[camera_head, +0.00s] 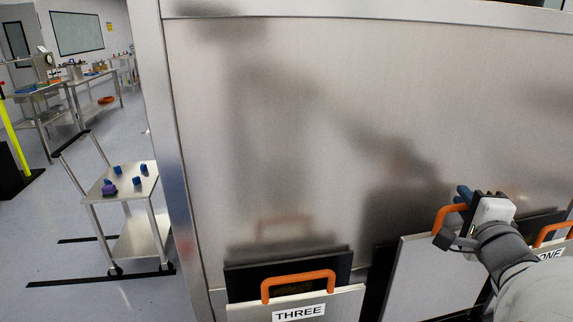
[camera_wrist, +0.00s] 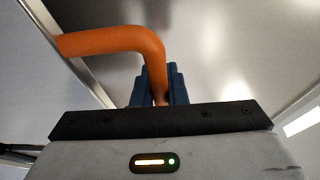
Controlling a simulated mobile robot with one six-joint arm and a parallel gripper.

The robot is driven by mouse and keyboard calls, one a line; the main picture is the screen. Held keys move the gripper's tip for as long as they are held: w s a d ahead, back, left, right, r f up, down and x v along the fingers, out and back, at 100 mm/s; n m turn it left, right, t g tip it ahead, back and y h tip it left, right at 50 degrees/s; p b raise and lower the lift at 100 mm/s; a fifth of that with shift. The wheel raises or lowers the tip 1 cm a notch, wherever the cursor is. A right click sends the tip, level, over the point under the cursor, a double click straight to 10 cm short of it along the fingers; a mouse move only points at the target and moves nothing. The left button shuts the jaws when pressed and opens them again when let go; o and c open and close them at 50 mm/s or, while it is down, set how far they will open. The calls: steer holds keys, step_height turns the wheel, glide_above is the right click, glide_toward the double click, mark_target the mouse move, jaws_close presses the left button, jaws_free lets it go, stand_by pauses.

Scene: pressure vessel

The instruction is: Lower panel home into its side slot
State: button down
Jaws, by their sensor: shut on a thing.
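A flat grey panel (camera_head: 425,280) with an orange handle (camera_head: 447,215) hangs upright, slightly tilted, in front of the large steel wall. My gripper (camera_head: 466,198) is shut on the handle at its right end. In the wrist view the orange handle (camera_wrist: 110,42) runs between the blue fingers (camera_wrist: 158,88). The panel's lower edge is out of the picture, so I cannot tell whether it is in a slot. A dark gap (camera_head: 374,285) shows along the panel's left side. My arm covers part of the panel's right side.
Left of the held panel stands a panel labelled THREE (camera_head: 298,312) with an orange handle (camera_head: 297,280). Partly behind my arm at right is one labelled ONE (camera_head: 550,254). The steel wall (camera_head: 290,120) closes off the back. A small cart (camera_head: 125,186) stands at left.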

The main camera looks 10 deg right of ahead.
mark_target(455, 253)
steer(key=shift+f+b, duration=0.9)
steer(key=shift+f, duration=0.85)
steer(key=shift+p, duration=0.55)
steer(key=shift+f+b, duration=3.3)
steer(key=shift+b, duration=0.05)
steer(key=c, duration=1.4)
jaws_free()
steer(key=shift+o, duration=0.2)
steer(key=shift+f, duration=0.1)
steer(key=shift+s, duration=0.15)
